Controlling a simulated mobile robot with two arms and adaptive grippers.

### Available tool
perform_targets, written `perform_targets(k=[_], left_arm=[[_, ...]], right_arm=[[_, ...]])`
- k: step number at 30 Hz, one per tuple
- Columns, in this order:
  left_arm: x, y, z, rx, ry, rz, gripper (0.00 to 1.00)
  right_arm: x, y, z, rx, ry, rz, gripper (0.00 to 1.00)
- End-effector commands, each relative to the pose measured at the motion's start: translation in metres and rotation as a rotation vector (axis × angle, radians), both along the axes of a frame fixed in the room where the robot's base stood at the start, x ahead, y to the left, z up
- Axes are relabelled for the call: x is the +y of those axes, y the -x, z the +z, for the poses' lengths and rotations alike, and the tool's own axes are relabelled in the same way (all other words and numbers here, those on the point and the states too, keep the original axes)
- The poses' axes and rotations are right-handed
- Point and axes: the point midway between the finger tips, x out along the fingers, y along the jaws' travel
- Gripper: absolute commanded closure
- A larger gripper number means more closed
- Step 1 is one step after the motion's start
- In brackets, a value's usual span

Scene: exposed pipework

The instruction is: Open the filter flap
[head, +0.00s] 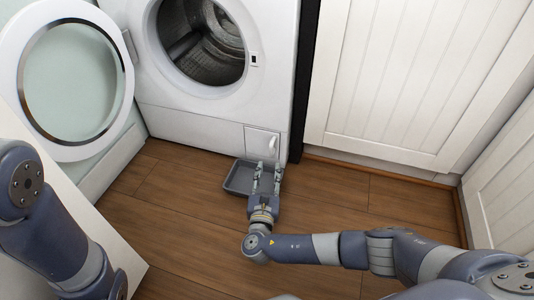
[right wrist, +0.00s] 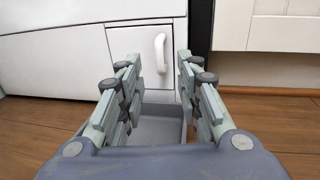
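The filter flap (head: 260,142) is a small white square panel at the lower right of the washing machine's front. It looks shut, flush with the front. Its white handle (right wrist: 161,52) stands upright at the flap's right side, between my fingers in the right wrist view but beyond their tips. My right gripper (head: 267,171) is open and empty, pointing at the flap from just in front of it; it also shows in the right wrist view (right wrist: 155,70). My left arm shows at the left of the head view, but its gripper is out of view.
A grey tray (head: 236,180) lies on the wooden floor before the flap, under my right gripper. The washing machine (head: 150,110) has its round door (head: 72,80) swung open to the left. White cabinets (head: 400,80) stand at the right. Floor around the tray is clear.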

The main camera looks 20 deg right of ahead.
Motion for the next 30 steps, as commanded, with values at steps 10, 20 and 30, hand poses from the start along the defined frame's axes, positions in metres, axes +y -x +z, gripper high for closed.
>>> perform_targets(k=[10,20,30], left_arm=[[-0.002,-0.004,-0.047,0.009,-0.003,0.0,0.6],[0.0,0.0,-0.069,0.0,-0.001,-0.002,0.6],[0.0,0.002,-0.069,-0.003,0.0,-0.002,0.6]], right_arm=[[-0.023,-0.057,-0.005,-0.004,-0.006,-0.001,0.68],[-0.036,-0.088,-0.002,-0.001,-0.007,0.001,0.68],[-0.038,-0.092,0.0,0.001,-0.009,0.0,0.68]])
